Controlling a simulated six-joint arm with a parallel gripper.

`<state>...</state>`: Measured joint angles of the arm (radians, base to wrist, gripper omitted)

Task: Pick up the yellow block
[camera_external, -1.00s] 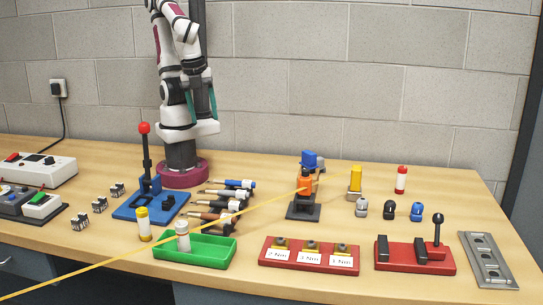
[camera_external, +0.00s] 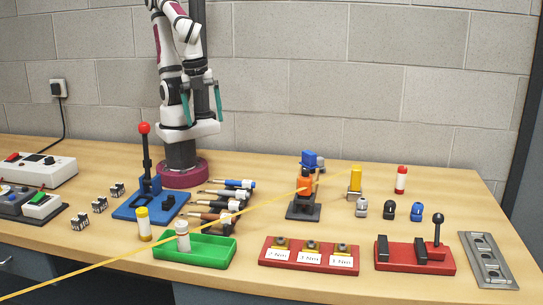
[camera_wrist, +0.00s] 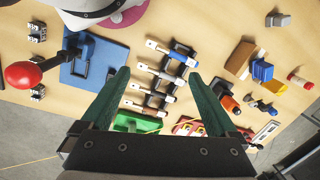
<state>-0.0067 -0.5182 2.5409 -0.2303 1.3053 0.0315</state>
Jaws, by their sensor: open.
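The yellow block (camera_external: 355,179) stands upright on a small pale base right of centre in the external view. A yellow block also shows at the right of the wrist view (camera_wrist: 262,71). My gripper (camera_external: 204,118) is high above the table at the back left, in front of my base and well apart from the yellow block. In the wrist view its two green fingers (camera_wrist: 157,76) are spread apart with nothing held between them.
An orange piece (camera_external: 304,181) on a dark stand and a blue block (camera_external: 309,158) are left of the yellow block. A red-and-white cylinder (camera_external: 401,180) is to its right. A red-knobbed lever (camera_external: 145,130) stands near my base. A thin yellow line (camera_external: 190,236) crosses the external view.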

